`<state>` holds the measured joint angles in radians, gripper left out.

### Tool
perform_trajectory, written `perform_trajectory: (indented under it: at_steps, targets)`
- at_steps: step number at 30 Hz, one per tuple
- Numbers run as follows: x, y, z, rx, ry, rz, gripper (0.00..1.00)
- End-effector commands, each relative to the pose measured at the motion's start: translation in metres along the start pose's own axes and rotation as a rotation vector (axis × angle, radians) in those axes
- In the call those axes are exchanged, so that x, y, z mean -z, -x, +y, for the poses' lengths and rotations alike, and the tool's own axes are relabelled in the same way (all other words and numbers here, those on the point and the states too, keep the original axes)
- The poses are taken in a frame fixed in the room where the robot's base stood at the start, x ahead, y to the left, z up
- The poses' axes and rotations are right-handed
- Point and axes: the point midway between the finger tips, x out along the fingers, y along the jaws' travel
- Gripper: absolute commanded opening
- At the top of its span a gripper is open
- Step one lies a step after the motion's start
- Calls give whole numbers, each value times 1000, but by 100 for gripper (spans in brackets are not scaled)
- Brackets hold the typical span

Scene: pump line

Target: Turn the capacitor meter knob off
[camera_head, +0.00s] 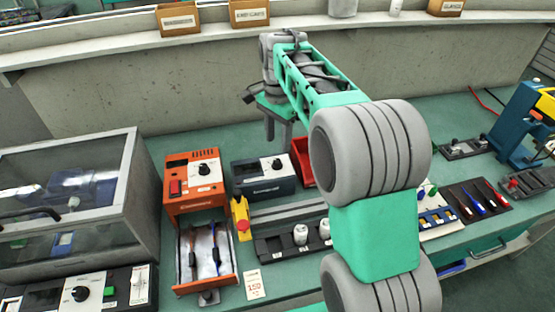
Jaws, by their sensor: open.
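A dark blue-grey meter box (264,184), probably the capacitor meter, stands on the green bench; its front lettering is too small to read. Its light panel carries a round black knob (277,163); I cannot tell the pointer's setting. My gripper (277,143) is open and empty, pointing down just behind and above the box's back edge, apart from the knob as far as I can see. My green and grey arm reaches in from the lower right and covers part of the bench.
An orange unit (190,190) with its own black knob stands left of the meter, with an orange tray (207,271) in front. A red bin (303,158) is close on the right. A yellow-and-red switch box (241,222) stands in front. A clear-lidded case (75,200) fills the left.

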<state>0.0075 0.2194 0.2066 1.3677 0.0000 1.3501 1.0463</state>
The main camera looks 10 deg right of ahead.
Motion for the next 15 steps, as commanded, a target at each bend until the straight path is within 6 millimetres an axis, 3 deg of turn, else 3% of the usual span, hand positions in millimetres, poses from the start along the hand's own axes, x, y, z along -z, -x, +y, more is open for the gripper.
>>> perform_trajectory:
  at_steps: [9, 15]
  targets:
    - [-1, -54, 0, -2, 1, -1, 45]
    - [-1, -73, 0, 0, 2, 0, 45]
